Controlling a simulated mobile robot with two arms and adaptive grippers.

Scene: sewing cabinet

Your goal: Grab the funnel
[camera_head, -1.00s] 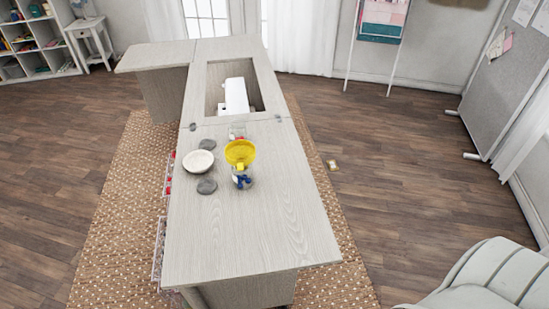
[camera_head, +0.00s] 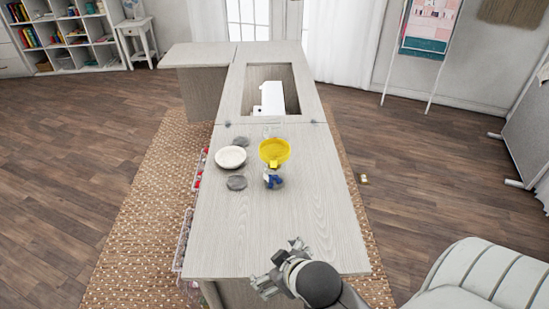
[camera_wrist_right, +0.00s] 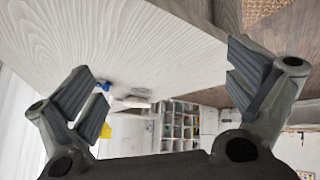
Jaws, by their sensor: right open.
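My right gripper (camera_head: 278,264) is open and empty at the front edge of the cabinet, well short of the funnel. In the right wrist view its two fingers (camera_wrist_right: 166,88) are spread apart, with a yellow patch, perhaps the funnel (camera_wrist_right: 107,130), beside the left finger. My left gripper is not in view.
A white bowl (camera_head: 231,157) and a dark grey disc (camera_head: 236,183) lie left of the funnel. A white sewing machine (camera_head: 271,97) sits in the recess behind. The front of the cabinet top (camera_head: 265,233) is clear. A pale armchair (camera_head: 478,278) stands at the right.

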